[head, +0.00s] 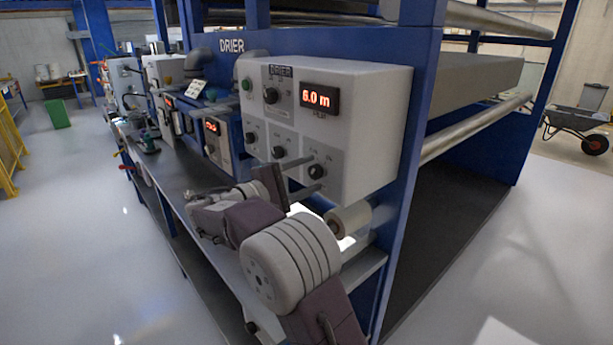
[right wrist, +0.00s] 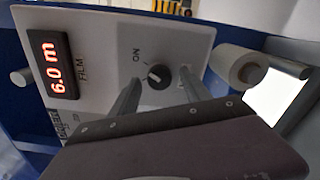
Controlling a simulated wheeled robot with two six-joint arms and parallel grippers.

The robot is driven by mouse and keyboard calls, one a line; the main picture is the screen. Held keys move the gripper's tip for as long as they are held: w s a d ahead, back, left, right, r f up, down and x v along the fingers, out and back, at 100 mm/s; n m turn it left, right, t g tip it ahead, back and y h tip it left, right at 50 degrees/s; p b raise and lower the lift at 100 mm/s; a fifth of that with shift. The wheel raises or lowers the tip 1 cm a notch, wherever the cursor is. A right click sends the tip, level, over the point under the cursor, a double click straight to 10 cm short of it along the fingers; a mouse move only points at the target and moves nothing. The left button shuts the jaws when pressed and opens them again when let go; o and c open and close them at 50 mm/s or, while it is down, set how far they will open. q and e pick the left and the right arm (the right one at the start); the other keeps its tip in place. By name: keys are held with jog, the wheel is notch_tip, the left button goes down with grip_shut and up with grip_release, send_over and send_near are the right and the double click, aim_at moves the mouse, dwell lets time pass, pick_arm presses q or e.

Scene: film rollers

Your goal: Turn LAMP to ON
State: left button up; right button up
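The drier control box (head: 375,125) is white, with several black knobs and a red "6.0 m" display. The lower right knob (head: 317,171) sits on a grey plate. In the right wrist view this knob (right wrist: 158,77) has a white pointer mark, with "ON" printed above and left of it. The word LAMP is not legible. My right gripper (head: 316,173) is open, its two fingers pointing at the panel on either side of this knob. In the right wrist view the gripper (right wrist: 161,77) shows a gap between each finger and the knob. My left gripper is not in view.
A pale film roll (head: 350,219) sticks out just below the box, close to my right gripper. A blue frame post (head: 412,170) stands right of the box. More knobs (head: 279,152) lie to the left on the panel. A grey shelf (head: 362,268) runs below.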

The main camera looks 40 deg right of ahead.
jog(key=a, duration=0.9)
jog(key=shift+s, duration=0.35)
